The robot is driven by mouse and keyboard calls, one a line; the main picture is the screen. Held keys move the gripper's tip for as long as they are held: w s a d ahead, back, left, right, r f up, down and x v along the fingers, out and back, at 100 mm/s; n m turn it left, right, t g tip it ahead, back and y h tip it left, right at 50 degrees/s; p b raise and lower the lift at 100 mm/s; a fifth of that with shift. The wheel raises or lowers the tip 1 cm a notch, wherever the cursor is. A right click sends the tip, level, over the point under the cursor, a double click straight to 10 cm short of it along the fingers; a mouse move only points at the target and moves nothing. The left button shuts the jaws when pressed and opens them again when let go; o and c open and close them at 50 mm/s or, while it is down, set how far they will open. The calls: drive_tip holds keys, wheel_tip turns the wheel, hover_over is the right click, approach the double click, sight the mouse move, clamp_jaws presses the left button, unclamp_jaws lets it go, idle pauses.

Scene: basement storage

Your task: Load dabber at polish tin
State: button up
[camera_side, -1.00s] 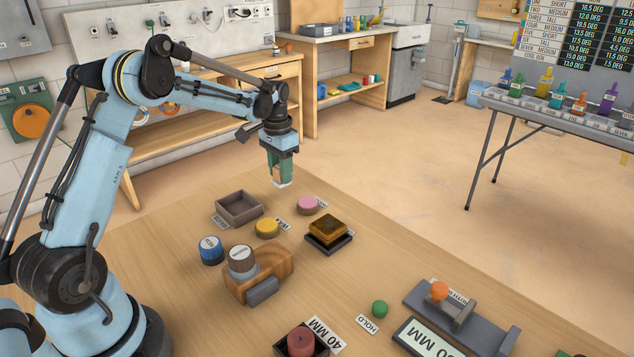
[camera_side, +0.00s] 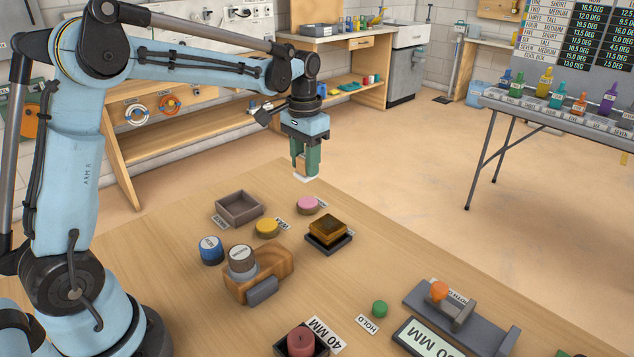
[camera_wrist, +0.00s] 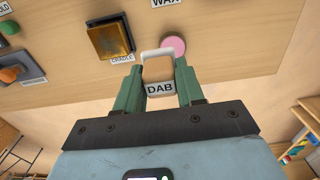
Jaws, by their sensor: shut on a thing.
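My gripper (camera_side: 306,165) is shut on the dabber (camera_wrist: 158,70), a tan block with a pale end and a "DAB" label, held between the green fingers. In the side view it hangs above the table's far edge, clear of the tabletop. The pink round piece (camera_side: 308,204) lies on the table below; in the wrist view it also shows just beyond the dabber (camera_wrist: 174,46). A yellow round piece (camera_side: 267,228) lies to its left in the side view. I cannot read a label that marks either one as the polish tin.
An amber block (camera_side: 327,229) on a dark base, an empty brown tray (camera_side: 239,208), a blue-sided knob (camera_side: 210,250) and a wooden block with a grey-brown knob (camera_side: 243,260) stand nearby. A green button (camera_side: 379,308) and a grey fixture (camera_side: 459,314) are at the front right.

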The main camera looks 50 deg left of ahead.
drive_tip(key=o, duration=0.5)
drive_tip(key=c, duration=0.4)
drive_tip(key=shift+w+a+f, duration=0.35)
drive_tip(key=shift+w+f, duration=0.05)
drive_tip(key=shift+f, duration=0.9)
drive_tip(key=shift+w+a+f, duration=0.3)
drive_tip(key=shift+w+f, duration=0.05)
drive_tip(key=shift+f, duration=1)
drive_tip(key=shift+w+a+f, duration=0.35)
drive_tip(key=shift+w+f, duration=0.05)
drive_tip(key=shift+f, duration=0.9)
drive_tip(key=shift+f, duration=0.6)
drive_tip(key=shift+r, duration=0.1)
wheel_tip(320, 180, up, 7)
